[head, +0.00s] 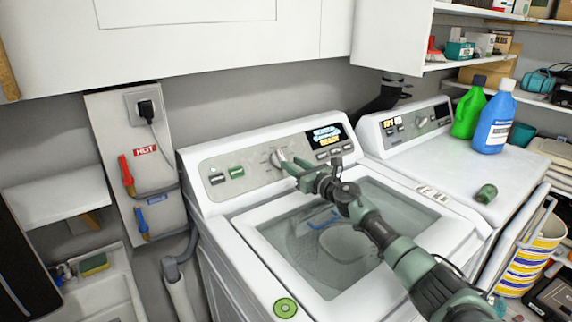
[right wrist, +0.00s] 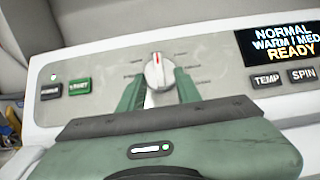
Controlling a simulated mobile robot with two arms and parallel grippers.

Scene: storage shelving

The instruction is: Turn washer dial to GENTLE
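The washer (head: 243,232) stands in the middle of the head view, its control panel along the back. Its white dial (right wrist: 158,71) has a red mark pointing about straight up. The small labels around the dial are too blurred to read. The washer display (right wrist: 283,45) reads NORMAL, WARM / MED, READY. My right gripper (right wrist: 160,88) is at the dial, one green finger on each side of it. The fingers look open, close to the dial; contact cannot be made out. In the head view the right gripper (head: 288,163) partly covers the dial. My left gripper is not in view.
A second machine (head: 465,165) stands to the right with a green bottle (head: 468,108) and a blue bottle (head: 494,120) on it. TEMP (right wrist: 266,80) and SPIN (right wrist: 303,74) buttons sit right of the dial. A green button (right wrist: 80,88) is left of it.

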